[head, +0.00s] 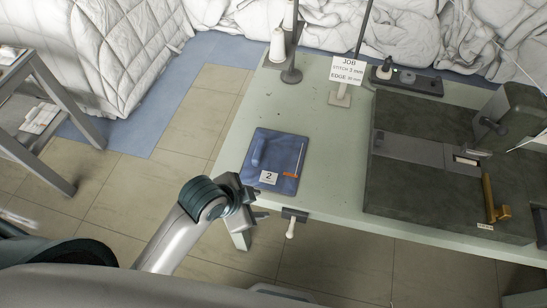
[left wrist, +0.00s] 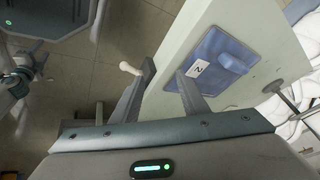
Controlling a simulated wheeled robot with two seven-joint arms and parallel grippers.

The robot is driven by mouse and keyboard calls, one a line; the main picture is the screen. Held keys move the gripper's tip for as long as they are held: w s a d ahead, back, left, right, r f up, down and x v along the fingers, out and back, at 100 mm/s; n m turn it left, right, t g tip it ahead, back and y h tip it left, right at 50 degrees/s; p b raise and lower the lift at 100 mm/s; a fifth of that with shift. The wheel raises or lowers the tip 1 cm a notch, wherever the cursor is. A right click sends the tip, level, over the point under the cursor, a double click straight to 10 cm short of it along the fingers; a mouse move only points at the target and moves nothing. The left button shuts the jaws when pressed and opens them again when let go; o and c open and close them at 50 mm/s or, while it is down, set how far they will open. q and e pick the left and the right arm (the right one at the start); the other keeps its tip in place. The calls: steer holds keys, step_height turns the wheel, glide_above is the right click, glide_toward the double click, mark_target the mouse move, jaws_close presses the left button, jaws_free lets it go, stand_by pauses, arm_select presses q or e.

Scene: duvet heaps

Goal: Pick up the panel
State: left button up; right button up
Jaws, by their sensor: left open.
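The blue panel (head: 278,152) lies flat near the left front edge of the pale green table, with a white label marked 2 on it. A raised blue strip shows along its left side. The panel also shows in the left wrist view (left wrist: 213,48), just beyond the fingers, with the label and raised strip in sight. My left gripper (head: 258,203) is open and empty at the table's front left corner, just in front of the panel and apart from it. Its two fingers (left wrist: 166,84) are spread in the left wrist view.
A thin tool with an orange handle (head: 290,174) lies along the panel's right side. A white-handled knob (head: 291,228) hangs at the table's front edge. The sewing machine bed (head: 420,195) fills the right. A job sign (head: 347,70) and thread stand (head: 291,75) stand behind.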

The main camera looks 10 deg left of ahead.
arm_select(q)
steer(key=w+d+r+m, duration=0.5)
steer(key=w+r+m, duration=0.25)
steer(key=m, duration=0.55)
steer(key=w+a+r+m+g+y, duration=0.1)
steer(key=w+a+r+m+y, duration=0.2)
steer(key=a+m, duration=0.7)
steer(key=w+r+m, duration=0.1)
steer(key=w+r, duration=0.1)
steer(key=w, duration=0.1)
steer(key=shift+a+r+m+g, duration=0.15)
steer(key=shift+r+m+g, duration=0.15)
steer(key=shift+m+g, duration=0.1)
steer(key=shift+w, duration=0.1)
steer(key=p, duration=0.3)
glide_above(257, 150)
steer(key=s, duration=0.2)
steer(key=x, duration=0.3)
steer(key=s+x, duration=0.1)
steer(key=x, duration=0.3)
steer(key=s+x, duration=0.1)
steer(key=x, duration=0.3)
steer(key=shift+s+a+f, duration=0.15)
steer(key=shift+a+f, duration=0.1)
steer(key=shift+f, duration=0.35)
steer(key=shift+p, duration=0.3)
